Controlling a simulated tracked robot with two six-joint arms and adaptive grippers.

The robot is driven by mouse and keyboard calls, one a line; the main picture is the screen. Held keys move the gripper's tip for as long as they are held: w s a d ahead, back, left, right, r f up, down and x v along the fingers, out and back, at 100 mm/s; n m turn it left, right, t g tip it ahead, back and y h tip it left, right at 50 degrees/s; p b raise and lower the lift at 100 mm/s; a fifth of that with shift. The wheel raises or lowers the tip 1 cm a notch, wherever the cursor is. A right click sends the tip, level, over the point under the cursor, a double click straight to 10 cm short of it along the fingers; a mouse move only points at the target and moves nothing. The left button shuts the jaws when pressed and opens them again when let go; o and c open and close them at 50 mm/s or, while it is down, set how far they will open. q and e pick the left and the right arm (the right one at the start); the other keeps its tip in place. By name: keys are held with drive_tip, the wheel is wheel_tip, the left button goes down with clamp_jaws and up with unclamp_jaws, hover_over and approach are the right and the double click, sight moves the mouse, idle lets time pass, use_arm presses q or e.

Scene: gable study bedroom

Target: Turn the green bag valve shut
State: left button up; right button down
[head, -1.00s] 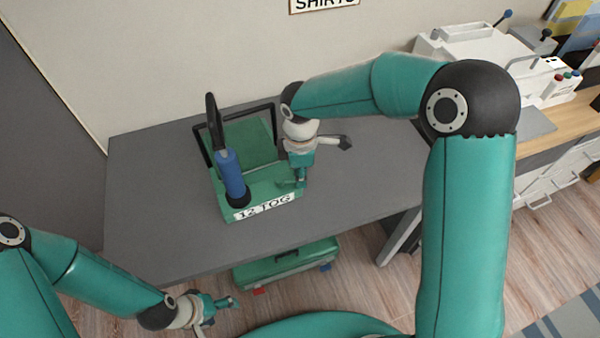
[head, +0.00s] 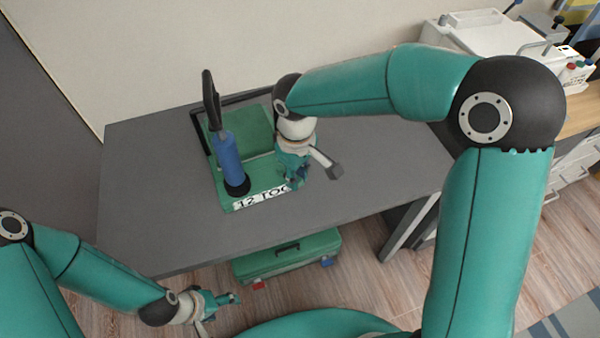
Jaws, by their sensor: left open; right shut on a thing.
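A green flat bag-like unit (head: 245,138) with a black frame lies on the grey desk. It carries a blue pump (head: 228,160) with a black handle and a white label, partly covered, reading "12 TOG". My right gripper (head: 296,182) is at the unit's front right corner, pointing down and shut on a small part there. This looks like the green bag valve, but the gripper hides it, so its angle cannot be told. My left gripper (head: 222,304) is open and empty, low in front of the desk and away from the unit.
The grey desk (head: 385,165) is bare to the right of the unit. A green case (head: 288,256) sits below the desk's front edge. A white machine (head: 475,50) stands on the wooden counter at right. The wall is close behind the desk.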

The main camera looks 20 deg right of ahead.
drive_tip(key=m, duration=0.1)
drive_tip(key=a+m+b, duration=0.1)
drive_tip(key=m, duration=0.1)
drive_tip(key=shift+s+a, duration=0.2)
drive_tip(key=shift+s, duration=0.05)
drive_tip(key=shift+s+a+m, duration=0.1)
drive_tip(key=shift+a+m, duration=0.3)
drive_tip(key=shift+m, duration=0.8)
drive_tip(key=c, duration=1)
unclamp_jaws()
drive_tip(key=shift+c, duration=0.2)
wheel_tip(320, 180, up, 12)
drive_tip(key=shift+f, duration=0.1)
